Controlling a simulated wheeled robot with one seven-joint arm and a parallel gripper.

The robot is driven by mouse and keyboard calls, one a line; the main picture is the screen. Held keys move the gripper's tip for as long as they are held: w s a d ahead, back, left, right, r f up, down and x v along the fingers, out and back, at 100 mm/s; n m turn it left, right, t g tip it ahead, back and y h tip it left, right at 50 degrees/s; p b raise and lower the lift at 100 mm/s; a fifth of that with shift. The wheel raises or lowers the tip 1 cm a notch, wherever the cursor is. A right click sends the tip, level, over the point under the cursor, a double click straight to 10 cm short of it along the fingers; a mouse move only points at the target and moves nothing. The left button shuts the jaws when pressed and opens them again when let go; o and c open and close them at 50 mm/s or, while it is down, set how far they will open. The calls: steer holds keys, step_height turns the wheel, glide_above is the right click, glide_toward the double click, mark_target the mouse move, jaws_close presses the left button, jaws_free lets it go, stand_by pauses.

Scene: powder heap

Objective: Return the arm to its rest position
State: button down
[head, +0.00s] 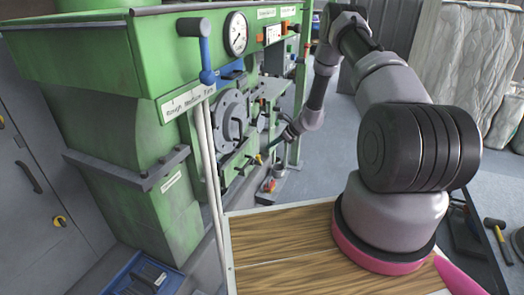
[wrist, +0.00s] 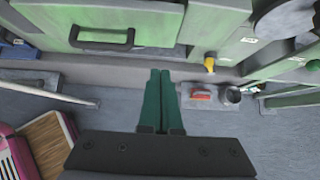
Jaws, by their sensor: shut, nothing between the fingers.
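My arm stretches from its base on the wooden top, over and away toward the green machine (head: 110,50). In the head view my gripper (head: 268,151) is small and dark, low in front of the machine's right part. In the wrist view my gripper (wrist: 160,73) shows two green fingers side by side, pressed together with nothing between them. The fingertips point toward the base of the green machine, above the grey floor, apart from anything visible.
A blue-knobbed lever (head: 207,60) and a gauge (head: 236,34) are on the machine. A red object (wrist: 201,96) and a small dark cup (wrist: 231,95) sit on a grey plate right of the fingers. A blue tray (head: 145,277) lies lower left. Grey floor (head: 330,140) is open behind my arm.

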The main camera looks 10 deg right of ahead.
steer(key=s+a+r+n, duration=0.1)
steer(key=s+r+n, duration=0.2)
steer(key=r, duration=0.9)
steer(key=s+a+r+n, duration=0.1)
steer(key=s+r+n, duration=0.3)
steer(key=r, duration=0.8)
steer(key=s+r+n, duration=0.3)
steer(key=r, duration=0.9)
steer(key=s+r+n+h, duration=0.2)
steer(key=s+r+n, duration=0.4)
steer(key=s+r, duration=0.75)
steer(key=s+d+r+n+t+h, duration=0.1)
steer(key=s+n, duration=0.1)
steer(key=s, duration=0.6)
steer(key=s+d+r+n+t+h, duration=0.1)
steer(key=s+d+r+n+h, duration=0.1)
steer(key=s, duration=0.7)
steer(key=shift+s+r+n, duration=0.2)
steer(key=shift+r+n, duration=0.1)
